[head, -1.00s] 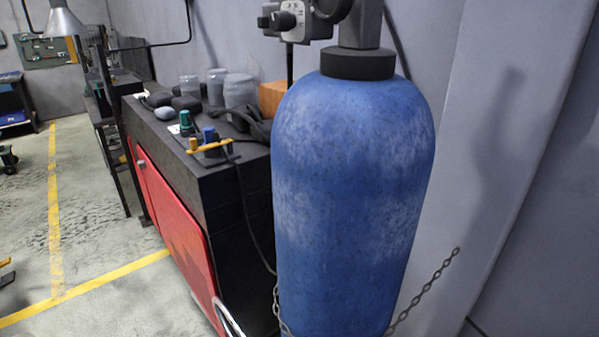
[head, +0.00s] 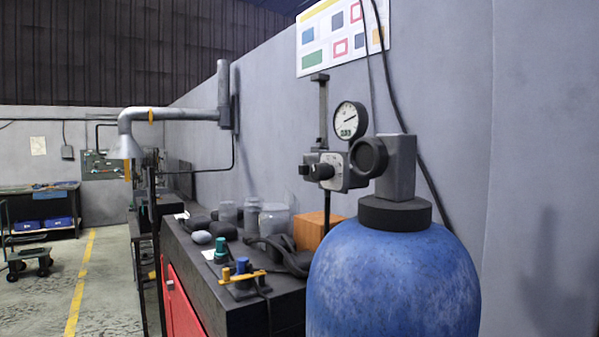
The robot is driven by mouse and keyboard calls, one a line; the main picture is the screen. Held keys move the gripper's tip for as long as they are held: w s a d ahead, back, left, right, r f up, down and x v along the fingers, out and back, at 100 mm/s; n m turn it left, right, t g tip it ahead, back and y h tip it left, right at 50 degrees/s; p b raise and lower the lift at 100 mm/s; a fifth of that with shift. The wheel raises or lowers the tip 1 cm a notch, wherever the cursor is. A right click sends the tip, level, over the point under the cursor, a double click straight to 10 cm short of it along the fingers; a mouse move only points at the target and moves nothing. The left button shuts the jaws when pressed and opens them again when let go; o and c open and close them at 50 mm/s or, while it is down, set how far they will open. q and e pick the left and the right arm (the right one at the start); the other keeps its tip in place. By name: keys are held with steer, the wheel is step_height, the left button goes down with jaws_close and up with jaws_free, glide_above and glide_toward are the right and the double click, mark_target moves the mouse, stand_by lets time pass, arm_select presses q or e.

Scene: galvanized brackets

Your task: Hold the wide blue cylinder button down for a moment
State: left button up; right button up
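A small blue cylinder (head: 242,265), which looks like the button, stands upright on a small dark fixture on top of the black bench (head: 255,311). A yellow bar (head: 250,275) crosses the fixture, and a small orange-yellow knob (head: 226,273) is left of the blue cylinder. A green cylinder (head: 221,249) stands just behind. At this size I cannot tell whether the blue cylinder is pressed. Neither of my grippers is in view.
A large blue gas tank (head: 392,283) with a dark valve stands close at the right, beside the bench. Jars (head: 273,219), an orange block (head: 312,232) and dark cables lie behind the fixture. Floor at the left (head: 110,285) is open.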

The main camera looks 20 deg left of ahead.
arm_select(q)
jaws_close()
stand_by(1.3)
